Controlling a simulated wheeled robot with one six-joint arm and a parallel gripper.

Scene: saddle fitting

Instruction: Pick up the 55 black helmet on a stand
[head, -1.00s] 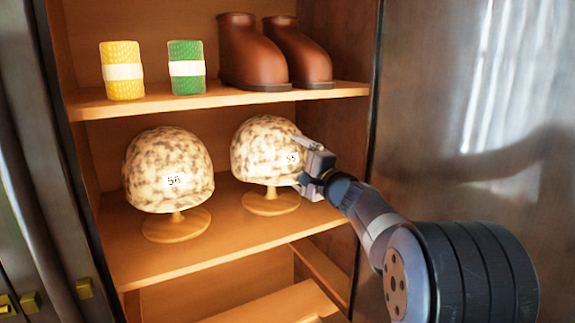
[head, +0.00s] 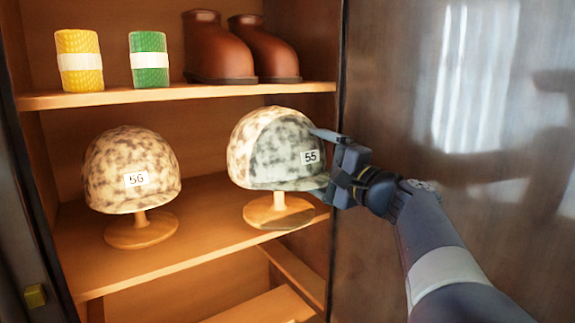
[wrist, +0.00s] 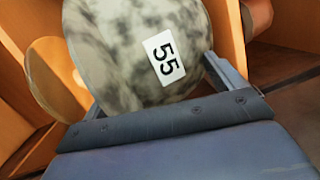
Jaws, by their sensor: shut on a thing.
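The helmet marked 55 (head: 275,140) is mottled cream and grey-brown, not plain black. It sits upright on a round wooden stand (head: 278,212) in the middle compartment. My gripper (head: 322,160) is at its right side, shut on the helmet near the 55 label. In the wrist view the helmet (wrist: 115,50) lies between the two fingers (wrist: 145,65), and its label faces the camera. The far finger is partly hidden in the head view.
A similar helmet marked 56 (head: 128,160) stands to the left on its own stand (head: 141,232). The upper shelf (head: 190,92) holds a yellow roll (head: 80,48), a green roll (head: 149,48) and brown boots (head: 218,55). A shiny door or panel (head: 400,100) is at the right.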

